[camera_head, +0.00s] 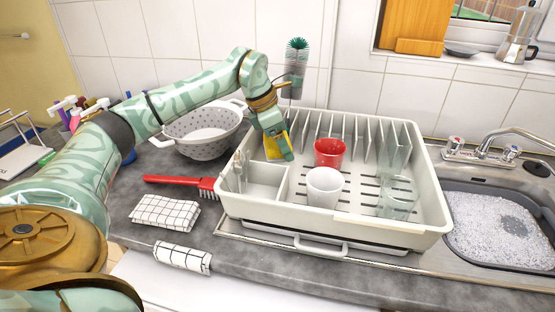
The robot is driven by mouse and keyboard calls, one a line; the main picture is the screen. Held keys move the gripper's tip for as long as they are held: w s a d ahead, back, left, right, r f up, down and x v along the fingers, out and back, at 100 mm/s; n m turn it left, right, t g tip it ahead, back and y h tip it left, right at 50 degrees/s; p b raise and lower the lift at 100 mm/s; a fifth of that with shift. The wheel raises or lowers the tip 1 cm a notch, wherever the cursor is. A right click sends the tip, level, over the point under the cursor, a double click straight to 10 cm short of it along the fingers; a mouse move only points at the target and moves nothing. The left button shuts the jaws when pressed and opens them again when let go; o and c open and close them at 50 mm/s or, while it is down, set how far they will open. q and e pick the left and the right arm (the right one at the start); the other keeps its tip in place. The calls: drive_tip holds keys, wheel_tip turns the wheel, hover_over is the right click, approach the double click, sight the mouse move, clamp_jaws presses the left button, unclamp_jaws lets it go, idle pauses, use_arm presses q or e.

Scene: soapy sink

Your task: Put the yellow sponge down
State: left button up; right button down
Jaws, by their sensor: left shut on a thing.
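My left gripper (283,150) is shut on the yellow sponge (270,147). It points down over the left back part of the dish rack (436,228), above or in a small compartment at the rack's left end. The gripper's fingers hide part of the sponge. I cannot tell whether the sponge touches the compartment floor. My right gripper does not show.
A red cup (329,151), a white cup (324,188) and clear glasses (397,200) stand in the rack. A red brush (180,181) and checked cloth (165,211) lie left. The sink (500,225) holds suds.

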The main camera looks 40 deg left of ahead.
use_arm(q)
drive_tip(key=shift+a+f, duration=0.45)
drive_tip(key=f+b, duration=0.1)
drive_tip(key=f, duration=0.1)
drive_tip(key=a+f+b, duration=0.1)
drive_tip(key=f, duration=0.2)
drive_tip(key=shift+a, duration=0.2)
drive_tip(key=shift+r, duration=0.15)
drive_tip(key=o, duration=0.6)
